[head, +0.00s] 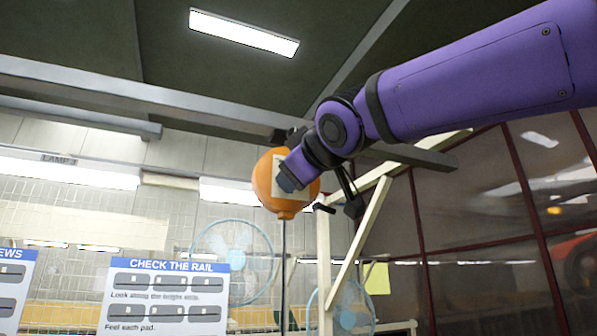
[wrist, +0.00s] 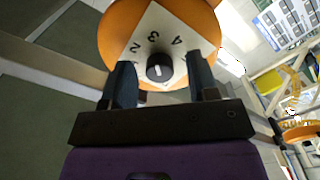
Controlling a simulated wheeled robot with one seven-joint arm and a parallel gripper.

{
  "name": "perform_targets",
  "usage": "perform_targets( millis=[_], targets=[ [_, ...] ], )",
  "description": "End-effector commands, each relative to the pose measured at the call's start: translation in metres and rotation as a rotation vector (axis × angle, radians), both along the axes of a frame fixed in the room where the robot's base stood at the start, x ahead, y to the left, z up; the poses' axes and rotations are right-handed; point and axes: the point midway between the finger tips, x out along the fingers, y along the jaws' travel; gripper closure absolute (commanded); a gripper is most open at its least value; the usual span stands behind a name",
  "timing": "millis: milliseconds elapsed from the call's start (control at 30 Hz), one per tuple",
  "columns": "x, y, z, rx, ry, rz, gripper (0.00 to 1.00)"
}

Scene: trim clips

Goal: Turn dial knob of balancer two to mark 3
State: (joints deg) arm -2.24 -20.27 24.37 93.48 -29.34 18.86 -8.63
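An orange round balancer (head: 265,183) hangs in the middle of the head view, with a pale plate on its face, partly hidden by my gripper (head: 287,181). In the wrist view the balancer (wrist: 120,24) fills the top, and its white dial plate (wrist: 178,25) shows the marks 2, 3 and 4. The black dial knob (wrist: 160,68) sits below these marks with a small white mark on it; I cannot tell clearly where that mark points. My gripper (wrist: 160,64) is open, one finger on each side of the knob, with visible gaps. No label shows which balancer this is.
A cable (head: 284,270) hangs below the balancer. A cream wooden frame (head: 325,260) stands just right of it, and a blue fan (head: 232,250) behind. A beam (head: 130,95) runs overhead. Another orange round thing (wrist: 302,132) shows at the wrist view's right edge.

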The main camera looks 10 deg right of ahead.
Motion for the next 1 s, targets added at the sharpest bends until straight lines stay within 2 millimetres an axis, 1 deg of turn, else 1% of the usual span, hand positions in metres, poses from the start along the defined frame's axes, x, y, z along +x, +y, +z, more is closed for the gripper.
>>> perform_targets(
  millis=[133, 267, 367, 600, 700, 833, 1000],
  targets=[
    [-0.002, 0.000, 0.001, 0.000, -0.001, 0.000, 0.46],
    [-0.012, -0.003, 0.001, -0.001, -0.004, 0.001, 0.46],
    [-0.028, -0.007, 0.001, 0.000, -0.004, 0.003, 0.46],
    [-0.071, -0.020, 0.001, 0.000, -0.003, 0.001, 0.46],
    [-0.086, -0.024, 0.001, 0.000, -0.003, 0.001, 0.46],
    [-0.098, -0.028, 0.000, 0.000, -0.001, 0.001, 0.46],
    [-0.104, -0.030, 0.000, 0.001, 0.000, 0.000, 0.46]
  ],
)
